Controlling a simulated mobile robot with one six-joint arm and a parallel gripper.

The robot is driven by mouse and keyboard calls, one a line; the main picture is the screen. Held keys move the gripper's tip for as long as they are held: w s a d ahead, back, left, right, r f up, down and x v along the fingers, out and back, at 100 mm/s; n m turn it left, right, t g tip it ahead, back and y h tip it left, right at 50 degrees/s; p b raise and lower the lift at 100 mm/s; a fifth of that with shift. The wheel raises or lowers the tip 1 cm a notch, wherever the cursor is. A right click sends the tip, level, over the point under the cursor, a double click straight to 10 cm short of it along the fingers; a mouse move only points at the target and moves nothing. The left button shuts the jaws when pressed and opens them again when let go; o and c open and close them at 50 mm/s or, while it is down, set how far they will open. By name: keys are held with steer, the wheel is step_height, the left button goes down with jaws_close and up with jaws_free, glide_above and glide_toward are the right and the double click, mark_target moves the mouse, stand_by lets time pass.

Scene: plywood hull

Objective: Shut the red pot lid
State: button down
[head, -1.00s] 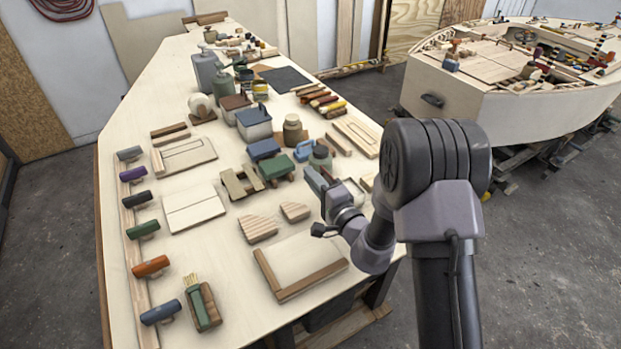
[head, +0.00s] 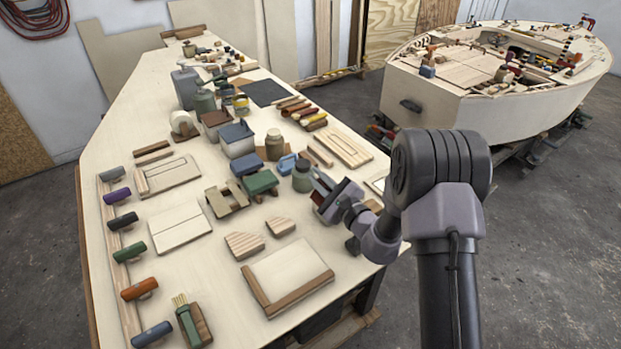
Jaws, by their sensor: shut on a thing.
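A pale pot with a dull red-brown lid (head: 215,117) stands mid-bench, beside a pale pot with a blue lid (head: 236,131). The red-brown lid looks down on its pot, but it is too small to be sure it is fully shut. My gripper (head: 322,187) is over the right side of the bench, beside a grey-green jar (head: 302,178) and well apart from the red-brown lid. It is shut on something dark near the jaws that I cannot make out. The jaws are small and partly hidden by my wrist.
A green block (head: 260,182) and a brown jar (head: 275,146) stand left of my gripper. A pale board with brown edging (head: 290,275) lies in front. Several coloured handles line the left edge. Beyond the bench's right edge is open floor (head: 540,250) and a plywood hull (head: 480,105).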

steer(key=m, duration=0.1)
steer(key=w+d+f+m, duration=0.1)
steer(key=m, duration=0.1)
steer(key=d+m, duration=0.1)
steer(key=shift+w+d+f+m+p, duration=0.15)
steer(key=shift+w+f+m+p, duration=0.15)
steer(key=shift+p, duration=0.1)
steer(key=shift+w+d+f+m, duration=0.3)
steer(key=shift+d+f+m, duration=0.2)
steer(key=shift+m, duration=0.6)
steer(key=shift+w+d+f+m, duration=0.3)
steer(key=shift+f+m, duration=0.2)
steer(key=shift+m, duration=0.6)
steer(key=c, duration=1.5)
jaws_free()
steer(key=shift+s, duration=0.1)
steer(key=shift+r, duration=0.2)
